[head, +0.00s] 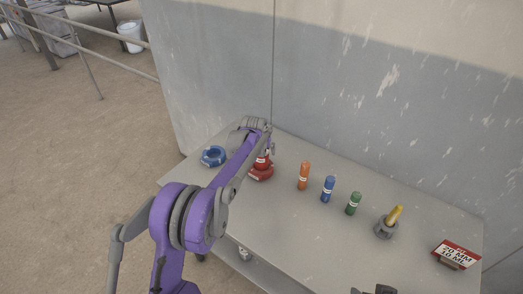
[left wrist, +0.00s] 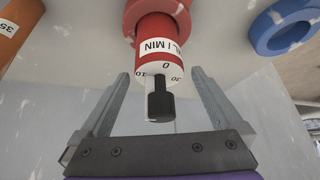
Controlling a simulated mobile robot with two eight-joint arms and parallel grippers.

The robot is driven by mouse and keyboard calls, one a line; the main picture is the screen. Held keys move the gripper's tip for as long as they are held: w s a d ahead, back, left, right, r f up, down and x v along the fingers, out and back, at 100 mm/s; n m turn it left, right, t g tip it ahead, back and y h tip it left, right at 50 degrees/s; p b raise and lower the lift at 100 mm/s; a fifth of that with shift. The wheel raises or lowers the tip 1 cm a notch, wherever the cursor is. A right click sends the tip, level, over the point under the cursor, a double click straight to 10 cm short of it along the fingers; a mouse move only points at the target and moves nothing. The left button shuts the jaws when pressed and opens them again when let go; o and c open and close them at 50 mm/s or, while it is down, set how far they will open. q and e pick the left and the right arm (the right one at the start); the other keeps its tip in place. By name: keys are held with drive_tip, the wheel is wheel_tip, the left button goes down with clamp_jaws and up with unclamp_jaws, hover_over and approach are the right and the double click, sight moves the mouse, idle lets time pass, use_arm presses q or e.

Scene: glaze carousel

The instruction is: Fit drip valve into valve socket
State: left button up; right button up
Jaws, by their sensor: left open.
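The red drip valve (left wrist: 162,50) has a white dial band marked 0, 10 and 30 and a black knob with a white pointer. Its far end meets a red ring-shaped socket (left wrist: 140,8); how deep it sits is hidden. In the head view the valve (head: 262,162) stands upright at the red socket (head: 262,174) on the table, partly covered by my arm. My left gripper (left wrist: 158,95) is open, its fingers on either side of the knob end with gaps showing. In the head view the left gripper (head: 268,146) is just above the valve.
A blue ring (head: 213,156) lies left of the red socket. Orange (head: 304,176), blue (head: 328,189) and green (head: 353,203) cylinders stand rightward. A yellow piece (head: 396,215) leans in a grey holder (head: 385,229). A sign (head: 456,254) is at far right. A wall borders the table's back.

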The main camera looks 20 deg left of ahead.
use_arm(q)
drive_tip(key=v, duration=1.2)
drive_tip(key=shift+r, duration=0.2)
drive_tip(key=s+r, duration=0.2)
drive_tip(key=s, duration=0.9)
drive_tip(key=s+d+f, duration=0.1)
drive_tip(key=s+f, duration=0.3)
drive_tip(key=s, duration=1)
drive_tip(key=s+d+f, duration=0.1)
drive_tip(key=s+f, duration=0.4)
drive_tip(key=s, duration=0.9)
drive_tip(key=shift+s+d+m, duration=0.15)
drive_tip(key=shift+d+m, duration=0.05)
drive_tip(key=shift+m, duration=0.1)
